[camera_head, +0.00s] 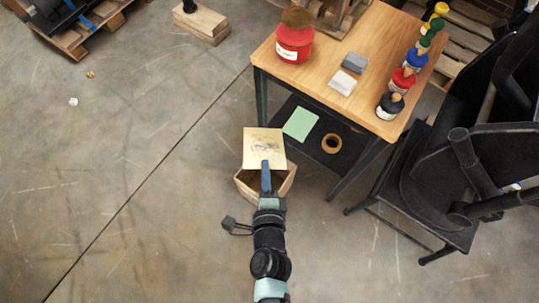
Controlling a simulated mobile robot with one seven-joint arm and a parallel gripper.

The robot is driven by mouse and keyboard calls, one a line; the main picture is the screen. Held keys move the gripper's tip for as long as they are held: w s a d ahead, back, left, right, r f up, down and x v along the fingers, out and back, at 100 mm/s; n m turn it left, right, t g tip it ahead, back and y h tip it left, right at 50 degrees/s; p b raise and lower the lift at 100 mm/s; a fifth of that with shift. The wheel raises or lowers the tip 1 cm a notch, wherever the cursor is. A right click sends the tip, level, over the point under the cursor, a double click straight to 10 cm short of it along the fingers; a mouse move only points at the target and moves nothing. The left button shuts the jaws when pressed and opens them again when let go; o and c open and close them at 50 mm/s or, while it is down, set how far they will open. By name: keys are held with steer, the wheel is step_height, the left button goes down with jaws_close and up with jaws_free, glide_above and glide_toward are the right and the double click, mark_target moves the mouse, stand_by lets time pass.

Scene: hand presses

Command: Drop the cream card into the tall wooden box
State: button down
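The cream card (263,145) has a dark printed drawing on it. My gripper (265,165) is shut on the near edge of the card, and the card extends away from it toward the back. The wooden box (283,183) stands on the floor below, open at the top with a dark inside. The card and gripper overlap the box's far part in this view, and the card appears to be above it. The card hides the box's far rim, and my arm hides part of its near side. The exact height of the card over the box cannot be told.
A wooden table (335,45) with a red pot (294,42), small stacks and several paint bottles stands at the right. Its dark lower shelf (306,117) holds a green card (300,124) and a tape roll (331,143). The left floor is mostly clear.

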steer(key=w+f+b, duration=0.3)
steer(key=f+b, duration=0.9)
steer(key=b, duration=0.1)
steer(key=w+d+f+n+y+b, duration=0.1)
steer(key=w+f+b, duration=0.2)
steer(key=f+b, duration=0.9)
steer(key=w+d+f+b, duration=0.1)
steer(key=w+f+b, duration=0.1)
steer(key=f+b, duration=1)
steer(key=b, duration=0.3)
steer(key=shift+w+f+y, duration=0.15)
steer(key=shift+w+y, duration=0.15)
steer(key=shift+w, duration=0.1)
steer(key=c, duration=1)
jaws_free()
steer(key=p+v, duration=0.3)
steer(key=v, duration=1)
